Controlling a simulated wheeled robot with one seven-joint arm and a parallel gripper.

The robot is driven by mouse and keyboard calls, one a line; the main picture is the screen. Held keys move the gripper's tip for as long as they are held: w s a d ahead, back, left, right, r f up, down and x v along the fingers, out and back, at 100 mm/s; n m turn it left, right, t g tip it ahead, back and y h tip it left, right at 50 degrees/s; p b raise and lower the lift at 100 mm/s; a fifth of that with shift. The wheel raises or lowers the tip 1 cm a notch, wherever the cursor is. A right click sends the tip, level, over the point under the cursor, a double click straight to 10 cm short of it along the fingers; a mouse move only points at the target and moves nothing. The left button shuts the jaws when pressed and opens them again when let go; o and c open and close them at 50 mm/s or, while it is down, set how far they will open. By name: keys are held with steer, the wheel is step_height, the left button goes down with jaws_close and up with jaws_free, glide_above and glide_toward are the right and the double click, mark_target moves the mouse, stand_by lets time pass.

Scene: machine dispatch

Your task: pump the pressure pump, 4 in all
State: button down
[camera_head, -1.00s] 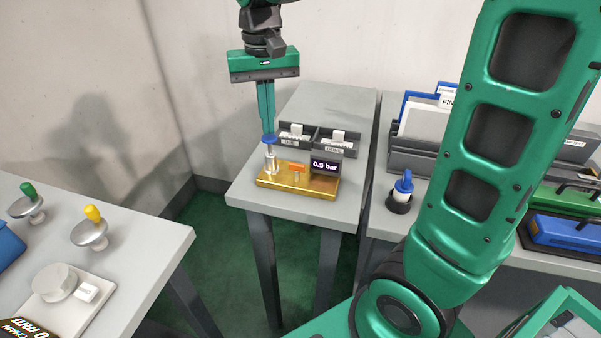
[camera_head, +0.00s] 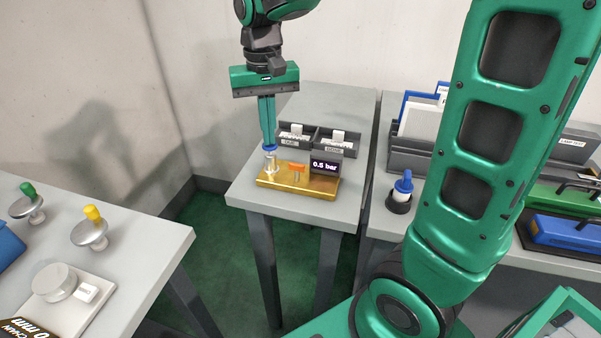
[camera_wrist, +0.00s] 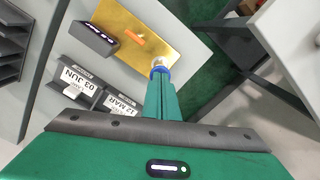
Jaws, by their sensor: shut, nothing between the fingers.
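The pressure pump stands on a brass base (camera_head: 308,187) on the grey table. Its blue knob (camera_head: 270,148) tops a pale cylinder (camera_head: 270,163) at the base's left end. The knob sits low, close to the cylinder. A dark display (camera_head: 326,166) on the base reads 0.5 bar. An orange lever (camera_head: 297,167) stands between cylinder and display. My gripper (camera_head: 269,143) is shut and empty, pointing down, its fingertips on the knob. In the wrist view the shut fingers (camera_wrist: 160,80) reach the blue knob (camera_wrist: 159,71), which they partly cover.
Two dark card trays (camera_head: 333,144) stand behind the pump. A blue-capped bottle (camera_head: 402,187) sits on the table to the right. Green and blue devices lie farther right. A left table (camera_head: 150,240) holds a yellow knob (camera_head: 92,213) and a green knob (camera_head: 28,190).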

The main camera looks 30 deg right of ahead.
steer(key=shift+f, duration=0.5)
steer(key=shift+r, duration=2.05)
steer(key=shift+f, duration=0.1)
steer(key=shift+f, duration=1.9)
steer(key=shift+r, duration=2)
steer(key=shift+f, duration=0.25)
